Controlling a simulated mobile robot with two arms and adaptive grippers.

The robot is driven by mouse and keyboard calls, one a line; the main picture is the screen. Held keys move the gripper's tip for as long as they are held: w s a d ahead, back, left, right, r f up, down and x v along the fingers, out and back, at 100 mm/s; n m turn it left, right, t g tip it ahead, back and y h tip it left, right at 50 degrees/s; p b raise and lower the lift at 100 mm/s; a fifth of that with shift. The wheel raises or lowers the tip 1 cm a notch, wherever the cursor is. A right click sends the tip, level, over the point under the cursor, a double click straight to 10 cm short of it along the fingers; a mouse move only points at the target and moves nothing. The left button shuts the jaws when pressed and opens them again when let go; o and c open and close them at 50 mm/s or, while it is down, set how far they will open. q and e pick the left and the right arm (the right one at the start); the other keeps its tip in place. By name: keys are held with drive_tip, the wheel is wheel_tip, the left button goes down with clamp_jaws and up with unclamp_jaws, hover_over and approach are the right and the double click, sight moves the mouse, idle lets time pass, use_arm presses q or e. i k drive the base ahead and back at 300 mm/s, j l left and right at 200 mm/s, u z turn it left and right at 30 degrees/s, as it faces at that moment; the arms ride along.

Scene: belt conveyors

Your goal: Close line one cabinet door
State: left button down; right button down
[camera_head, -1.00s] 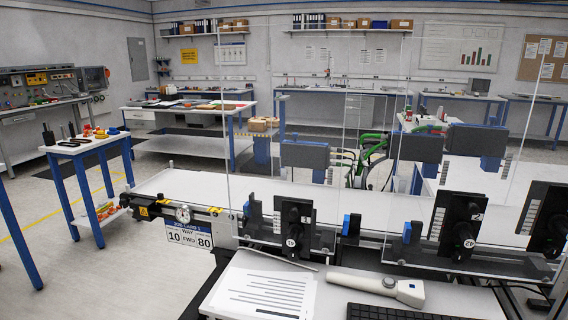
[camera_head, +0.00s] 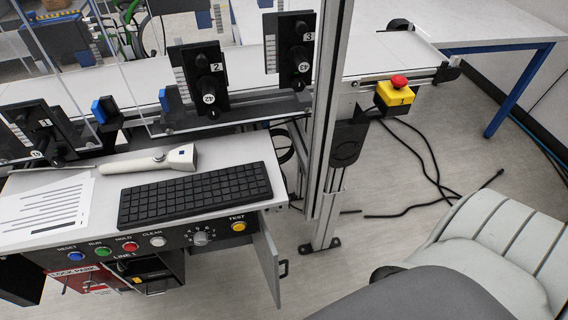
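The line one cabinet sits under the desk, below a dark control panel (camera_head: 150,245) marked LINE 1. Its light grey door (camera_head: 267,262) stands open at the right end of the cabinet, swung out toward me, with a dark handle (camera_head: 284,269) on its right face. The open interior (camera_head: 155,270) shows dark parts and a red and white label. Neither of my grippers can be identified in view.
A keyboard (camera_head: 195,194), a white handheld device (camera_head: 150,160) and a paper sheet (camera_head: 45,212) lie on the desk. A metal post (camera_head: 325,130) stands right of the door. A pale ribbed chair (camera_head: 500,230) is at lower right. Black cables (camera_head: 440,185) cross the floor.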

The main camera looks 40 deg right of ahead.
sight(266, 251)
drive_tip(key=l+u, duration=0.15)
drive_tip(key=l, duration=0.55)
drive_tip(key=k+l+u, duration=0.1)
drive_tip(key=l, duration=0.6)
drive_tip(key=k+l, duration=0.05)
